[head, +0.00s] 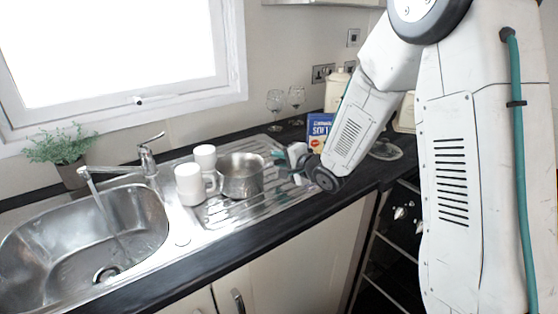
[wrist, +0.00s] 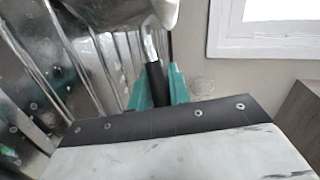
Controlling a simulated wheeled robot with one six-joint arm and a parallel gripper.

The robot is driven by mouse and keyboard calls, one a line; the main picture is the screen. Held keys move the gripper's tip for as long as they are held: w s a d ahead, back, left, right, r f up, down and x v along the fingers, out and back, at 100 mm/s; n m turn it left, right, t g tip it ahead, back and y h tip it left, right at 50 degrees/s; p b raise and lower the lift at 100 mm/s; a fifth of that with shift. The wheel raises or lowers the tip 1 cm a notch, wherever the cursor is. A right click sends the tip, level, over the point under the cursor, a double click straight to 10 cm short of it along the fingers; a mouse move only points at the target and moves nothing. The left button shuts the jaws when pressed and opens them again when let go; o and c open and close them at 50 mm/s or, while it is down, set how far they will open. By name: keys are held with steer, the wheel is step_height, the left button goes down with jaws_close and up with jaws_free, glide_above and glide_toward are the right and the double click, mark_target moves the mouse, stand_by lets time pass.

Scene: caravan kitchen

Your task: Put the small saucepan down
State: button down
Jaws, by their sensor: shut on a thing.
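The small saucepan (head: 240,182) is shiny metal and looks upright over the ribbed draining board (head: 262,207), beside two white mugs. I cannot tell whether its base touches the board. My gripper (head: 281,159) reaches in from the right with teal fingers. In the wrist view my gripper (wrist: 158,88) is shut on the saucepan's dark handle (wrist: 156,78). Part of the saucepan's metal body (wrist: 150,10) shows at the top edge there. Most of the pan is out of that view.
A white mug (head: 189,185) stands close left of the pan, with another white mug (head: 205,157) behind. The sink (head: 140,205) with running tap (head: 147,158) is further left. Wine glasses (head: 275,102) and a blue box (head: 320,128) stand behind. The board's right front is clear.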

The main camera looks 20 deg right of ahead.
steer(key=c, duration=1.3)
jaws_free()
steer(key=shift+f, duration=0.1)
